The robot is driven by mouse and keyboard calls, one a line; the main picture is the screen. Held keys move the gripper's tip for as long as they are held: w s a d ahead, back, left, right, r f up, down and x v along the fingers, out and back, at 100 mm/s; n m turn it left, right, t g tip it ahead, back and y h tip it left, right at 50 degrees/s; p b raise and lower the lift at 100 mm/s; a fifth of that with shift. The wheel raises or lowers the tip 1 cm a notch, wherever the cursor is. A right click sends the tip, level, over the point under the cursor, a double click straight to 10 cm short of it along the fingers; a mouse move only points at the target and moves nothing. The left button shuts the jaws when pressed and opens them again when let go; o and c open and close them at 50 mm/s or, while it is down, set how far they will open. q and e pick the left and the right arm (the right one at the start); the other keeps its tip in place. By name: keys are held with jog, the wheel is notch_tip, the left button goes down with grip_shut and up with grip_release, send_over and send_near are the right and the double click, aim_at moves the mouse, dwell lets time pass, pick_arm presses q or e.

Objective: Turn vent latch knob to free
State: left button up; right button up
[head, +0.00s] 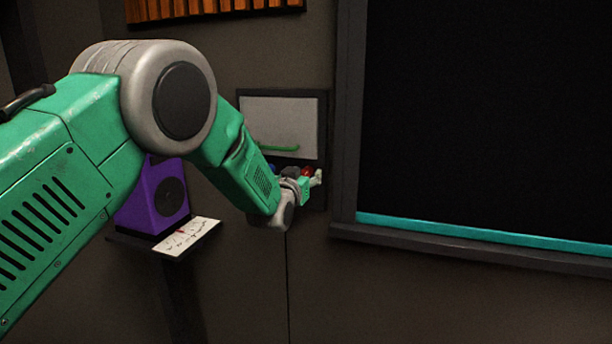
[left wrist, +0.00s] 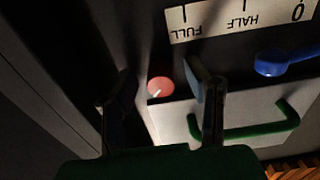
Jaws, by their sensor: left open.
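A round red knob (left wrist: 160,86) with a white mark shows in the left wrist view. It is probably the vent latch knob, but no label names it. It also shows small in the head view (head: 307,171), partly hidden by my left gripper (head: 312,182). In the left wrist view my left gripper (left wrist: 163,78) is open, with one finger on each side of the red knob in the picture. No contact shows, and I cannot tell how far the fingertips are from it. My right gripper is not in view.
A white panel with a green handle (left wrist: 245,127) adjoins the red knob. A blue lever (left wrist: 287,62) sits by an upside-down FULL, HALF, 0 scale (left wrist: 240,18). A dark window frame (head: 345,130) stands right of the panel. A purple box (head: 152,200) and a note (head: 188,236) are at left.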

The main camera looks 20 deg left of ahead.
pick_arm(q)
grip_shut()
dwell(0.3)
jog(key=n+b, duration=0.2)
jog(key=n, duration=0.2)
jog(key=shift+f+n, duration=0.1)
jog(key=shift+n, duration=0.3)
jog(key=n+b, duration=0.1)
jog(key=n, duration=0.2)
jog(key=shift+n+b, duration=0.35)
jog(key=shift+n, duration=0.05)
jog(key=n+b, duration=0.2)
jog(key=n, duration=0.2)
jog(key=shift+n+b, duration=0.3)
jog(key=shift+b, duration=0.1)
jog(key=n+b, duration=0.3)
jog(key=n, duration=0.1)
jog(key=shift+n, duration=0.3)
